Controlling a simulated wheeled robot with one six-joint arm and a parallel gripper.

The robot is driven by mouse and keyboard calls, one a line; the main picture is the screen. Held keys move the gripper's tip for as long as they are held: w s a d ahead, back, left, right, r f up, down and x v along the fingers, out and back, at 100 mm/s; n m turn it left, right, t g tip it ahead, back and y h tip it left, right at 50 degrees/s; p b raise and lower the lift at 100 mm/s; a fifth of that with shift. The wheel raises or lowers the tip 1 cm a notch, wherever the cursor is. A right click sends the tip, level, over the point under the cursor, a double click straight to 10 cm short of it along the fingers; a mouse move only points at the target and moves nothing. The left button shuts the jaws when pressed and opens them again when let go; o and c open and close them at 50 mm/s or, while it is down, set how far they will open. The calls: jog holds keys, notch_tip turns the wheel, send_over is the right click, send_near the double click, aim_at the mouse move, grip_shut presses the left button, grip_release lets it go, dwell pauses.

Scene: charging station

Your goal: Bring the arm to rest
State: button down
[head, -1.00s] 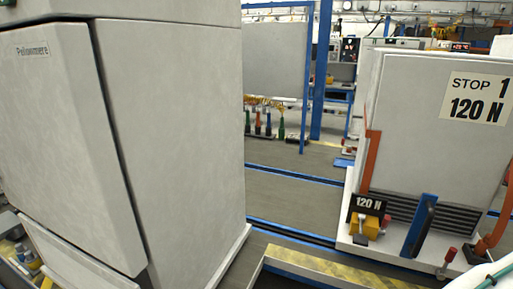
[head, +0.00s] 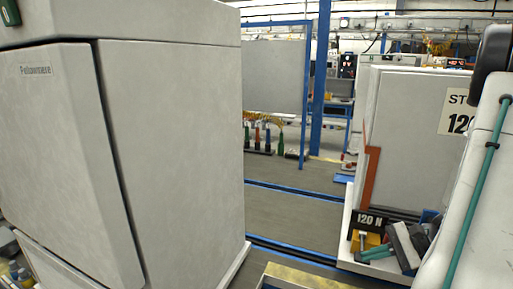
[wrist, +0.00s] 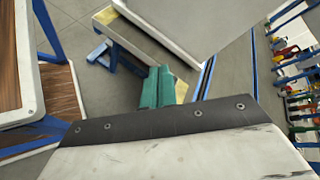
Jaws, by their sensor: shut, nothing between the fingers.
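My arm (head: 470,190), white with a teal cable, fills the right edge of the head view. My gripper (head: 374,254) shows low at the right in the head view, with teal fingers on a dark grey body, in front of the "120 N" station's base. In the wrist view the teal fingers of my gripper (wrist: 157,88) lie side by side with nothing between them. The fingers look clear of other things in the wrist view.
A large grey cabinet (head: 170,140) stands close at the left.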

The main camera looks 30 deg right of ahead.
jog(key=s+a+r+n+g+h, duration=0.2)
jog(key=a+r+n+h, duration=0.3)
jog(key=a+r+n, duration=0.3)
jog(key=s+a+r+n+g+h, duration=0.3)
jog(key=a+r+n, duration=0.6)
jog(key=a, duration=0.8)
jog(key=shift+s+a+r+g+h, duration=0.15)
jog(key=shift+s+r+g+h, duration=0.35)
jog(key=shift+h, duration=0.5)
